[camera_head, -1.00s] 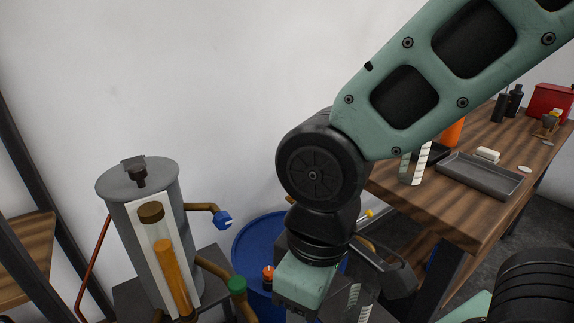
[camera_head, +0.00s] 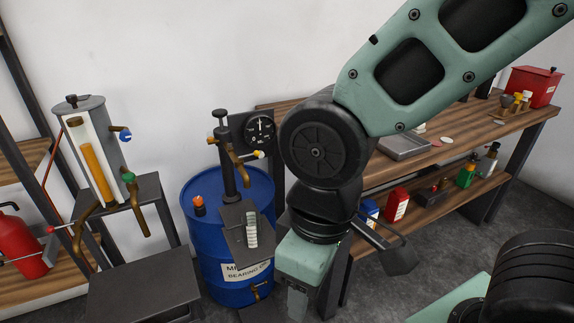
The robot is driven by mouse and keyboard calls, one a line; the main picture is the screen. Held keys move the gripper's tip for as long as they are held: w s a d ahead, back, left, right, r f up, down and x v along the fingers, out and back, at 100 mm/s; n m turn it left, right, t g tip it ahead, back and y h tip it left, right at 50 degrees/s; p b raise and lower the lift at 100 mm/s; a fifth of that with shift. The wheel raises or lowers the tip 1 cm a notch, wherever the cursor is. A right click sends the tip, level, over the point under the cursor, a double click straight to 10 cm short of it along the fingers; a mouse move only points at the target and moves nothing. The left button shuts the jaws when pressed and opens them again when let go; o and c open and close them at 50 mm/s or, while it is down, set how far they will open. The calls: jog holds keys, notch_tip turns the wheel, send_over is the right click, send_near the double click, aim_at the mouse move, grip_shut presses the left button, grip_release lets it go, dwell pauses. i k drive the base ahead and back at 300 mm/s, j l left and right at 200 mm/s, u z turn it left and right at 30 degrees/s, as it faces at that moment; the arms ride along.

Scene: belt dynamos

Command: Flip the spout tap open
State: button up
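A grey cylindrical dispenser (camera_head: 77,104) with an amber sight tube stands at the left. On its side are a blue-handled tap (camera_head: 125,136) and, lower, a green-handled tap (camera_head: 128,177) with a brown downward pipe (camera_head: 142,215). On the blue drum (camera_head: 213,272), a black pump (camera_head: 227,165) carries a brown spout with a pale yellow tip (camera_head: 258,155). A small brass tap (camera_head: 260,291) sits low on the drum. I cannot tell which tap is named, nor whether any is open.
A dark low stand (camera_head: 140,285) is left of the drum. A dark plate with a ribbed strip (camera_head: 251,230) is in front of the drum. A gauge (camera_head: 261,130) is behind the pump. A wooden bench (camera_head: 455,137) with several goods fills the right.

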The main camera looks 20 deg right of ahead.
aim_at(256, 153)
jog(key=k+l+u, duration=0.1)
jog(key=k+l, duration=0.25)
jog(key=i, duration=1.2)
